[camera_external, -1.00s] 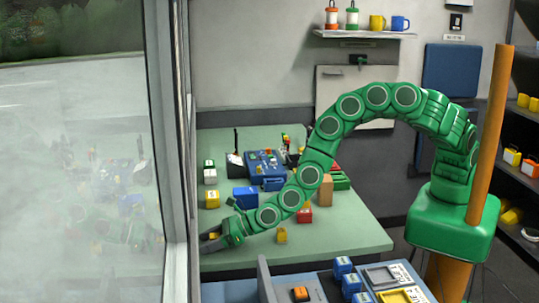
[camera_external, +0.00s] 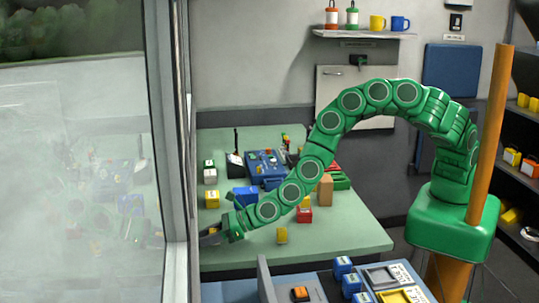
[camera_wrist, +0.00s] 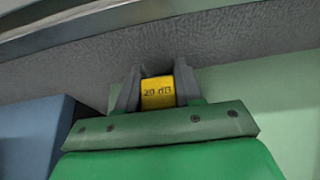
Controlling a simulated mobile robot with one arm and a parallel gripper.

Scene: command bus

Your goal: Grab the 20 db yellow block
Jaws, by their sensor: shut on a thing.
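The yellow block marked "20 dB" (camera_wrist: 158,93) is between the two grey fingers of my gripper (camera_wrist: 158,90) in the wrist view. The fingers press on its left and right sides, and its label faces the camera. In the external view my gripper (camera_external: 211,236) is low at the left front corner of the green table, beside the window wall. The block is mostly hidden there by the fingers. Whether it still touches the table cannot be told.
Another yellow block (camera_external: 281,235) and a red block (camera_external: 304,214) stand right of my gripper on the green table (camera_external: 345,235). A yellow block (camera_external: 212,199) and a blue box (camera_external: 245,196) lie behind it. The window frame (camera_external: 178,200) is close on the left.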

